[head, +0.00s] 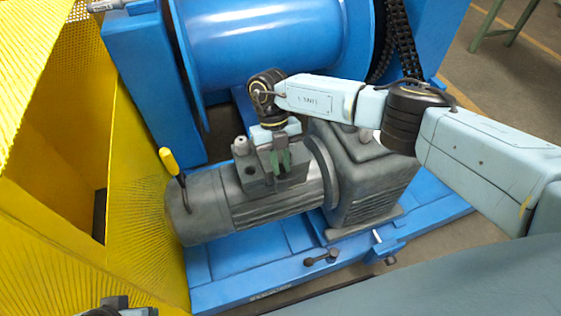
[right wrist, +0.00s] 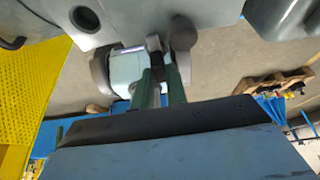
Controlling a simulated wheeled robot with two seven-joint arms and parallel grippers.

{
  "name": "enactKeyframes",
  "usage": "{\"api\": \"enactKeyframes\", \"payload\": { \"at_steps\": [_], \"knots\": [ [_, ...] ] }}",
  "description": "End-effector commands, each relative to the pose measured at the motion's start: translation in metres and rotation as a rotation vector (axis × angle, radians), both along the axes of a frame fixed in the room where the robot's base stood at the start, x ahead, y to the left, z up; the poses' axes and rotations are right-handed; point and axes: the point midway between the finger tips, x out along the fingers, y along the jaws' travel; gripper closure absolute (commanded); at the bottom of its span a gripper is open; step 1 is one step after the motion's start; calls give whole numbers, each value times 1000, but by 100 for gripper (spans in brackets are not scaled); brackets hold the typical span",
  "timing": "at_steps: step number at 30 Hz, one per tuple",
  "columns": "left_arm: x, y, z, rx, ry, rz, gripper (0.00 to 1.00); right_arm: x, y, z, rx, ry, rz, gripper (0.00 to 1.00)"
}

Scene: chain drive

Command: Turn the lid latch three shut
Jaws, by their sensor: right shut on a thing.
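The motor (head: 215,200) lies on its side on a blue base. Its dark grey terminal box (head: 258,183) is on top. My right gripper (head: 281,165) reaches down to this box with its green fingers close together. In the right wrist view, the fingers (right wrist: 161,88) are closed around a small dark grey latch lever (right wrist: 155,48) under the grey housing (right wrist: 150,15). A rounded grey knob (right wrist: 183,35) is beside it. In the head view the fingers mostly hide the latch, and its turn angle cannot be told. My left gripper (head: 118,304) shows only partly at the bottom edge.
A yellow-handled tool (head: 169,162) stands at the motor's left end. A yellow mesh guard (head: 130,230) is on the left. A big blue drum (head: 265,45) and a black chain (head: 402,40) are behind. A grey gearbox (head: 365,180) is right of the motor.

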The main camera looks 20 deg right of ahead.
Motion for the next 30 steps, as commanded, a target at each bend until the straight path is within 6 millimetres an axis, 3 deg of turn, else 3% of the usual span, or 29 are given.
{"api": "enactKeyframes", "payload": {
  "at_steps": [8, 9, 13, 23, 26, 30],
  "knots": [
    [0, 0, 0, 0, 1, 0, 56, 1, -1, 1, -2, -3, 3, 100],
    [0, 0, 0, 0, 1, 0, 56, 1, -1, 1, -2, -3, 3, 80],
    [0, 0, 0, 0, 0, 0, 56, 1, -1, 0, -1, -2, 2, 64],
    [0, 0, 1, -1, -3, 0, 56, 1, 0, 3, 0, -1, 1, 64],
    [3, 0, 0, -2, -9, 1, 56, 5, 0, 13, 0, -2, 1, 64],
    [7, 5, -21, 12, 11, 0, 56, 16, 1, 39, 1, -4, 2, 64]
  ]
}}
